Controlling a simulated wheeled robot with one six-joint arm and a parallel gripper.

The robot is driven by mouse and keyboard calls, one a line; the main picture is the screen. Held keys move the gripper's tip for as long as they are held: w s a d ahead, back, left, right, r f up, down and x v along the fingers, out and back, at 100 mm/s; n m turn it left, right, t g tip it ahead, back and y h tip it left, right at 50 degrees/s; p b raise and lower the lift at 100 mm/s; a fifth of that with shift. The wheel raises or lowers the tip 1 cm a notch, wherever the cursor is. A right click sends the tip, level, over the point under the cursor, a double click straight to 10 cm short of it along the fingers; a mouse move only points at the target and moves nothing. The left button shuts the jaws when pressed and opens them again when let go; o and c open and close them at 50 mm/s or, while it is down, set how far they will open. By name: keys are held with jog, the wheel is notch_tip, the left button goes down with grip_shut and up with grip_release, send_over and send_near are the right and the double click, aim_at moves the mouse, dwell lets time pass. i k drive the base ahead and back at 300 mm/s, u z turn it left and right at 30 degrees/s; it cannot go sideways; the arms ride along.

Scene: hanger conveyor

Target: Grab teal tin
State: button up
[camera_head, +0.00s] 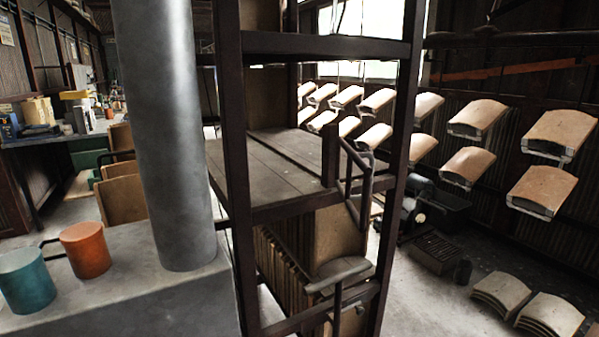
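The teal tin (27,281) is a short upright cylinder. It stands on a grey concrete-like surface (150,308) at the lower left of the head view, near the picture's left edge. An orange tin (86,250) of similar shape stands just behind it and to its right, with a small gap or near contact between them. My gripper is not in view, so its place and state do not show.
A thick grey column (166,130) rises from the same surface, right of the tins. A dark metal frame (236,170) with a plank shelf stands beyond it. Curved panels (540,190) hang at the right. A cluttered workbench (60,136) is at the back left.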

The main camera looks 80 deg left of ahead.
aim_at(27, 285)
jog(key=u, duration=4.15)
jog(key=k, duration=0.5)
jog(key=u, duration=0.95)
jog(key=i, duration=0.65)
jog(key=z, duration=0.05)
